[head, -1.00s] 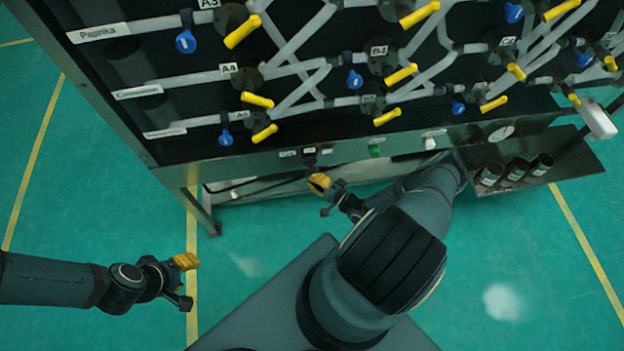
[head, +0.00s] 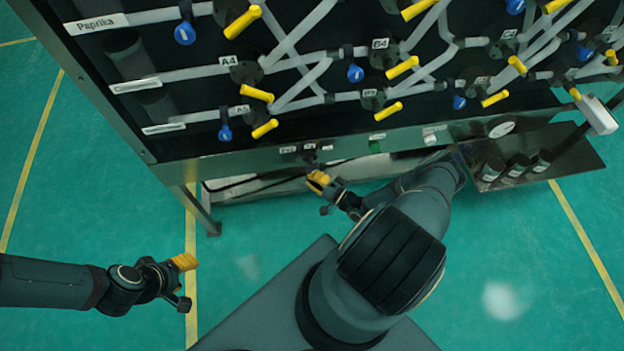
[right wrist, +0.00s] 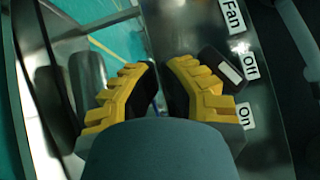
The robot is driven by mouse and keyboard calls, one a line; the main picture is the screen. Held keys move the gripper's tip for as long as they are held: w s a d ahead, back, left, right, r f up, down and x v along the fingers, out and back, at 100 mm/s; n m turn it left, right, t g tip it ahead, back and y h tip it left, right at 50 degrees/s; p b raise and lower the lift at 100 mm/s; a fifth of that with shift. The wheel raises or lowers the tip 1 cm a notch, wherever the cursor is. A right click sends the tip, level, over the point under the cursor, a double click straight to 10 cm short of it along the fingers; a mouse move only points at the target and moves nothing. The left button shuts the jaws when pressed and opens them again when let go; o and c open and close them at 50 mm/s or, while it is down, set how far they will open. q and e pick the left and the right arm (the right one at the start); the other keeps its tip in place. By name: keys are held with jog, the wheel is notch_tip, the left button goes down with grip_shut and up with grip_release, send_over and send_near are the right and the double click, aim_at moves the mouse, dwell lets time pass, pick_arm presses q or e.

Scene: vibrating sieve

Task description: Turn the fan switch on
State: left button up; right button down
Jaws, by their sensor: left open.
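The fan switch is a small black rocker (right wrist: 222,68) on the metal control strip. In the right wrist view it sits beside the labels "Fan" (right wrist: 233,17), "Off" (right wrist: 250,65) and "On" (right wrist: 244,116). In the head view it is a small dark spot (head: 310,157) on the strip's lower left. My right gripper (head: 319,183) is just below the switch there. In the right wrist view its yellow fingers (right wrist: 161,78) are nearly together with nothing held, the right finger close beside the switch; contact cannot be told. My left gripper (head: 187,280) is open, empty, far from the panel.
The black panel above carries grey pipes, yellow handles (head: 264,128) and blue valves (head: 225,132). A green button (head: 375,146) lies right of the switch on the strip. A tray (head: 580,163) with dark cups is at the right. Green floor is clear around my left arm.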

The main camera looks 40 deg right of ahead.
jog(key=s+d+f, duration=0.1)
jog(key=s+f, duration=0.7)
jog(key=s, duration=0.1)
jog(key=shift+f, duration=0.3)
jog(key=shift+d, duration=0.1)
jog(key=w+a+r+n+g+y, duration=0.2)
jog(key=a+r+n+g+y, duration=0.25)
jog(key=a+g, duration=0.5)
jog(key=w+a+r+n+g+y, duration=0.1)
jog(key=a+r+n+g+y, duration=0.3)
jog(key=a+g, duration=0.55)
jog(key=a+r+n+t+h, duration=0.1)
jog(key=a+r+n+h, duration=0.2)
jog(key=r, duration=0.5)
jog(key=a+r+n+t+h, duration=0.1)
jog(key=a+r+n+h, duration=0.2)
jog(key=r, duration=0.6)
jog(key=a+h, duration=0.2)
jog(key=h, duration=0.1)
jog(key=shift+s, duration=0.2)
